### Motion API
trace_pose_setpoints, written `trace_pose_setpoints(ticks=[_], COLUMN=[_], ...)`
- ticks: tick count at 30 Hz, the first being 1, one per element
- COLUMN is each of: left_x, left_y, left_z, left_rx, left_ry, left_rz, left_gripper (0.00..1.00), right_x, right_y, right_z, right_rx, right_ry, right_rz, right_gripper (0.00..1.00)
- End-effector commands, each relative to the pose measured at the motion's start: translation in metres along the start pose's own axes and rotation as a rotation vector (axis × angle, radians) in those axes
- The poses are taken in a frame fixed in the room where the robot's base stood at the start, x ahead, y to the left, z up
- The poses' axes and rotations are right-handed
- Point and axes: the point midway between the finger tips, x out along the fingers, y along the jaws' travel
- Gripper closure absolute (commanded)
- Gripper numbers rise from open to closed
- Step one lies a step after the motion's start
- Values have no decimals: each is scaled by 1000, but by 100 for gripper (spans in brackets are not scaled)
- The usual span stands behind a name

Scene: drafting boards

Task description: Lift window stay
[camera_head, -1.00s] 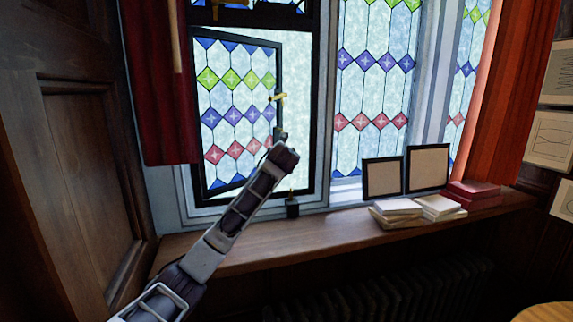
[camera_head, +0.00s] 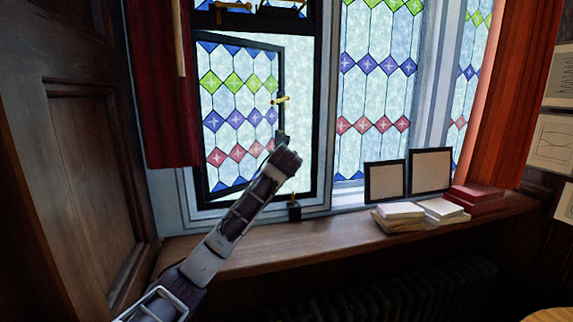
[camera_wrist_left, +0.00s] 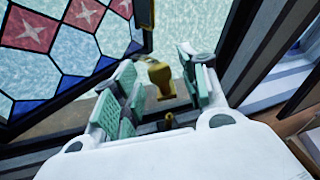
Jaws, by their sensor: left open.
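A stained-glass casement (camera_head: 235,120) in a black frame stands ajar, with a brass handle (camera_head: 281,100) on its right edge. My left gripper (camera_head: 281,136) is in front of that edge, below the handle; its fingers are small and dark here. In the left wrist view, my left gripper (camera_wrist_left: 157,65) is open, teal pads apart. A brass piece with a rounded end, which looks like the window stay (camera_wrist_left: 160,76), shows between the fingers. I cannot tell whether it touches them. A smaller brass pin (camera_wrist_left: 169,119) shows below it. My right gripper is not in view.
A wooden sill (camera_head: 320,232) runs below the window. A red curtain (camera_head: 165,90) hangs left. The sill's middle is clear.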

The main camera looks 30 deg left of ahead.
Motion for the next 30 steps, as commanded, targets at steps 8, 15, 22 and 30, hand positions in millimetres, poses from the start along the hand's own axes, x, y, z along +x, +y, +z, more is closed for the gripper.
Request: trace_pose_setpoints(ticks=[8, 15, 22, 30], left_x=[-25, -52, -78, -104], left_y=[0, 0, 0, 0], left_z=[0, 0, 0, 0], left_rx=[0, 2, 1, 0], left_ry=[-1, -2, -1, -2], left_rz=[-2, -1, -1, 0], left_gripper=[56, 56, 56, 56], right_x=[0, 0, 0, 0], right_y=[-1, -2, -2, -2], right_z=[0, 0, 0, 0], right_rx=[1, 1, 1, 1], right_ry=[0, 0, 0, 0], right_rz=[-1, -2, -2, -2], right_gripper=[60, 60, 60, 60])
